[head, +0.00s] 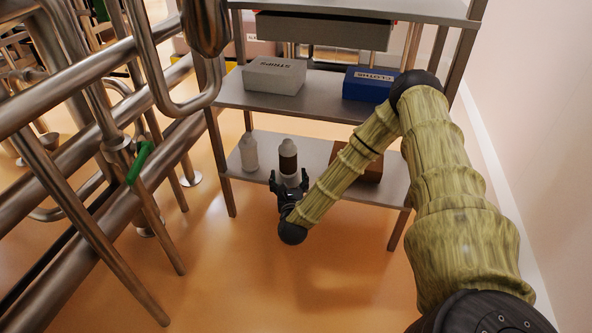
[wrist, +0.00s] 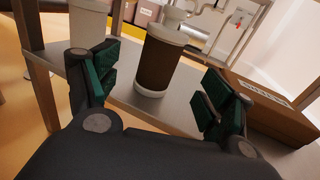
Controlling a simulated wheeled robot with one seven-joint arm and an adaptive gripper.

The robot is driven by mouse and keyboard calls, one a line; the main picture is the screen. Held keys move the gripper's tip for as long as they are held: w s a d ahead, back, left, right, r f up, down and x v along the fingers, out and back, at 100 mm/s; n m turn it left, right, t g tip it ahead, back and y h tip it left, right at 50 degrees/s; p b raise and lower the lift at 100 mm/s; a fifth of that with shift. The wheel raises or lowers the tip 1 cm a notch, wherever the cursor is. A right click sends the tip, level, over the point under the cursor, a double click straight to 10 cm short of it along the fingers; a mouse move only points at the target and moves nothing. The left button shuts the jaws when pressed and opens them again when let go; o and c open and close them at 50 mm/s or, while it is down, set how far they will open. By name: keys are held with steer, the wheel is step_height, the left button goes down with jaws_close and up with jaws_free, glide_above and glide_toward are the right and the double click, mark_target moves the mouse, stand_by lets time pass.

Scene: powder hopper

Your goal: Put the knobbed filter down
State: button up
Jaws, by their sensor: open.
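The knobbed filter (wrist: 158,62) is a dark brown cylinder with white end caps and a pale knob on top. It stands upright on the grey lower shelf (wrist: 180,113), which also shows in the head view (head: 234,176). In the head view the filter (head: 288,164) shows just beyond my gripper (head: 283,184). In the wrist view my gripper (wrist: 160,85) is open, with one finger on each side of the filter and clear gaps to both. The fingers do not appear to touch it. How deep the filter sits between them is hard to tell.
The middle shelf (head: 232,95) above holds a grey box (head: 274,77) and a blue box (head: 368,86). Pipes (head: 70,120) stand left.

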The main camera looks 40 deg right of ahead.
steer(key=s+a+f+n+g+y, duration=0.3)
steer(key=s+a+f+n+y, duration=0.2)
steer(key=s+a+f+n, duration=0.45)
steer(key=s+a+f+n+g+y, duration=0.3)
steer(key=s+a+f+n+y, duration=0.25)
steer(key=a+n, duration=0.75)
steer(key=s+d+f+n+g+h, duration=0.1)
steer(key=s+n+g, duration=0.8)
steer(key=s+n, duration=1)
steer(key=s+f, duration=0.1)
steer(key=s, duration=0.7)
steer(key=shift+s+f, duration=0.2)
steer(key=shift+d, duration=0.15)
